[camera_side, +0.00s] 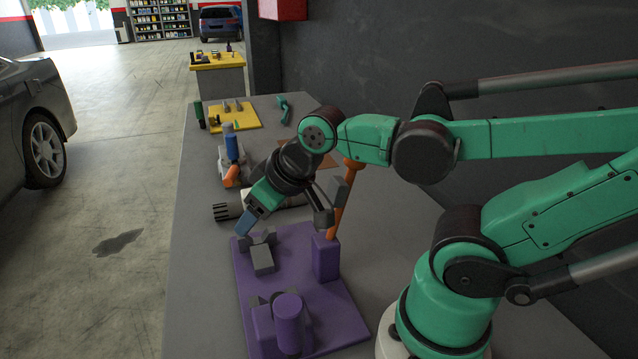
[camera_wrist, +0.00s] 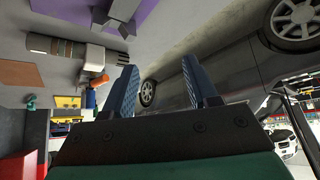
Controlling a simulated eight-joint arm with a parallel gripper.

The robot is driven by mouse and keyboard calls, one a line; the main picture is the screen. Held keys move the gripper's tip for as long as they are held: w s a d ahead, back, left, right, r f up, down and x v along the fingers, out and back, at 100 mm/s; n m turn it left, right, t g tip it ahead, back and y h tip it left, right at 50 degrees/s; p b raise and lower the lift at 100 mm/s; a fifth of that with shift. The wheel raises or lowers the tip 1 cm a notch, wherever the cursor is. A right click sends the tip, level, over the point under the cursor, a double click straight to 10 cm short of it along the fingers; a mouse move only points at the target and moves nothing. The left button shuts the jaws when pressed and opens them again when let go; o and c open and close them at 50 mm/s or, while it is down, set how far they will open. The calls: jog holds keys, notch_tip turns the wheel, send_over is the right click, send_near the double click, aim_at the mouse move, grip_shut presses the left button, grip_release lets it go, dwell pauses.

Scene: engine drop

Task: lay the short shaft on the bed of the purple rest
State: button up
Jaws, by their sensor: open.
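The purple rest (camera_side: 322,295) is a flat plate with purple posts and grey cradle pieces in the side view; part of its plate (camera_wrist: 150,18) shows at the top of the wrist view. A grey shaft with a white collar and dark slotted end (camera_side: 222,212) lies on the bench just behind the rest, partly hidden by my arm. It also shows at the upper left of the wrist view (camera_wrist: 60,47); I take it for the short shaft. My gripper (camera_side: 245,221) is above the rest's far left corner, tilted. Its blue fingers are apart with nothing between them in the wrist view (camera_wrist: 160,78).
Blue and orange parts (camera_side: 231,150) and a yellow tray (camera_side: 234,117) stand farther back on the grey bench (camera_side: 200,290). The bench's left strip is clear.

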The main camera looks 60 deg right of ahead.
jog(key=o, duration=0.5)
jog(key=shift+o, duration=0.2)
jog(key=w+d+r+n+g, duration=0.2)
jog(key=w+d, duration=0.1)
jog(key=w, duration=0.2)
jog(key=n+g, duration=0.3)
jog(key=n, duration=0.1)
send_near(225, 211)
jog(key=s+r, duration=0.3)
jog(key=s, duration=0.1)
jog(key=d+f+n, duration=0.1)
jog(key=d, duration=0.1)
jog(key=w+d+f+n+g, duration=0.1)
jog(key=d+f, duration=0.1)
jog(key=d+f+g, duration=0.1)
jog(key=d+f, duration=0.1)
jog(key=shift+w+f+n, duration=0.2)
jog(key=shift+w+n, duration=0.05)
jog(key=shift+n, duration=0.15)
jog(key=shift+d+f, duration=0.1)
jog(key=shift+f, duration=2.9)
